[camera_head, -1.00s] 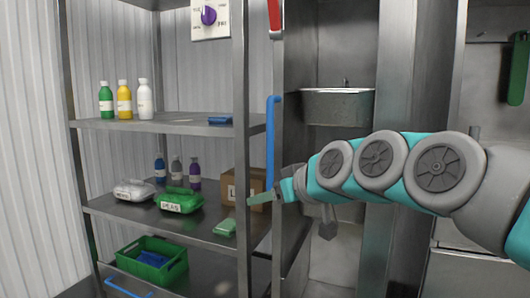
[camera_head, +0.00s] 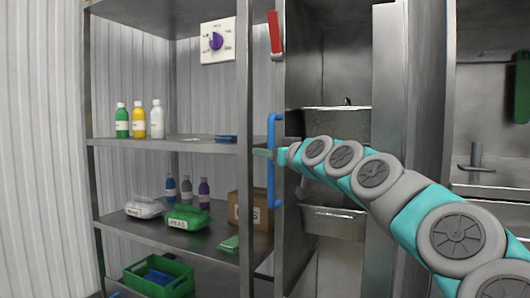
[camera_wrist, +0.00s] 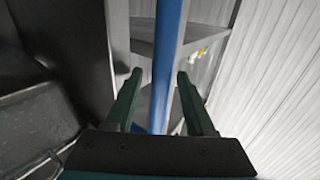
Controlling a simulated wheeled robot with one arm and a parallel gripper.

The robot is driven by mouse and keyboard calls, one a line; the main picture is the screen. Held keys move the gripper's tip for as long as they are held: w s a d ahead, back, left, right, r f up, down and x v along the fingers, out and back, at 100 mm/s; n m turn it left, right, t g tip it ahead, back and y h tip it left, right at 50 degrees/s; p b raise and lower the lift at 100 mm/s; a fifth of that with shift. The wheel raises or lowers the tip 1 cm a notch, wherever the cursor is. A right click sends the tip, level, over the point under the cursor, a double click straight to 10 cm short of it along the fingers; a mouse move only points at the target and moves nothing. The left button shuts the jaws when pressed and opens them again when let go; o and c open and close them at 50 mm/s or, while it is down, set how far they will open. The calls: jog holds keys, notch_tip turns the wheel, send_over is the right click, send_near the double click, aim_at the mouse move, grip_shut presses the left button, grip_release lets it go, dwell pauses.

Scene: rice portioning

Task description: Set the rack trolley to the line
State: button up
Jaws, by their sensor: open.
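A tall steel unit (camera_head: 290,240) holding grey metal pans (camera_head: 335,220) stands in the middle of the head view; it looks like the rack trolley. A vertical blue handle (camera_head: 271,185) is on its left upright. My gripper (camera_head: 264,153) is at the handle's upper half. In the wrist view, my gripper (camera_wrist: 159,75) is open, with the blue handle (camera_wrist: 165,65) running between its two dark green fingers. I see no clear contact between fingers and handle. The floor and any line on it are out of view.
Steel shelving (camera_head: 160,146) on the left holds several bottles, a white pack (camera_head: 144,208), a green pack (camera_head: 188,218) and a cardboard box (camera_head: 262,208). A green crate (camera_head: 158,280) sits low. A red handle (camera_head: 275,35) is above the blue one. A steel wall panel (camera_head: 415,100) stands right.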

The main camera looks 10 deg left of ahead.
jog(key=shift+x, duration=0.95)
grip_shut()
dwell(0.9)
